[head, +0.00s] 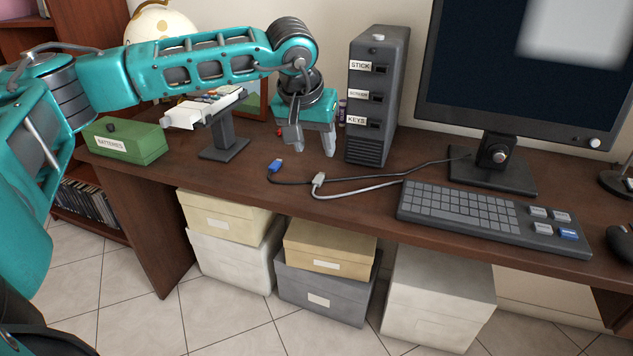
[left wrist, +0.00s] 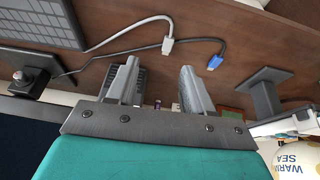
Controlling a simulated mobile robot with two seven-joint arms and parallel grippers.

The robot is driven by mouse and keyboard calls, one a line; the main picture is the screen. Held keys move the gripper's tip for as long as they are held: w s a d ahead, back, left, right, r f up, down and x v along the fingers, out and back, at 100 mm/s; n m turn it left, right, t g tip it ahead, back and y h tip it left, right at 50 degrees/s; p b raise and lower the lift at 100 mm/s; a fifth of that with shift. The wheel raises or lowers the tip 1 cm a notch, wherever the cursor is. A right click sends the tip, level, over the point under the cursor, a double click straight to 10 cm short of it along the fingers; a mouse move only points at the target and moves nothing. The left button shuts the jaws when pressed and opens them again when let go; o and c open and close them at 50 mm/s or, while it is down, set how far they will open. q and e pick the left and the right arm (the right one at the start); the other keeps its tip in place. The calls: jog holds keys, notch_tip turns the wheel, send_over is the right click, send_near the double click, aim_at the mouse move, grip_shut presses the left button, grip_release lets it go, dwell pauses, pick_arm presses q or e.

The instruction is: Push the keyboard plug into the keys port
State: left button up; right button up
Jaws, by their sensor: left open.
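A pale grey plug (head: 318,180) lies on the desk; its light cable runs right to the keyboard (head: 470,210). It also shows in the left wrist view (left wrist: 168,46). A blue plug (head: 276,165) lies left of it; its dark cable runs towards the monitor stand. The keys port (head: 375,124) is the lowest labelled slot on the dark computer tower (head: 370,150), and looks empty. My left gripper (head: 314,148) points down, open and empty, just left of the tower and behind both plugs. Its two fingers show apart in the left wrist view (left wrist: 160,68). My right gripper is out of view.
A green batteries box (head: 125,142) and a small stand (head: 225,145) with a white tray are at the left. The monitor (head: 520,70) stands right of the tower. The desk (head: 240,180) is clear around the plugs apart from the cables.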

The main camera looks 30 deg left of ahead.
pick_arm(q)
jog(key=a, duration=0.1)
jog(key=b, duration=0.2)
send_near(316, 181)
jog(key=shift+w+d+f, duration=0.25)
jog(key=shift+f, duration=0.25)
jog(key=shift+w+d+f, duration=0.2)
jog(key=shift+f, duration=0.3)
jog(key=shift+w+a+f, duration=0.1)
jog(key=shift+w+f, duration=0.05)
jog(key=shift+f, duration=0.35)
jog(key=x, duration=0.1)
jog(key=b+x, duration=0.1)
jog(key=x, duration=0.2)
jog(key=shift+a+f+b, duration=0.15)
jog(key=shift+a+b, duration=0.15)
jog(key=shift+a, duration=0.05)
jog(key=c, duration=0.6)
grip_shut()
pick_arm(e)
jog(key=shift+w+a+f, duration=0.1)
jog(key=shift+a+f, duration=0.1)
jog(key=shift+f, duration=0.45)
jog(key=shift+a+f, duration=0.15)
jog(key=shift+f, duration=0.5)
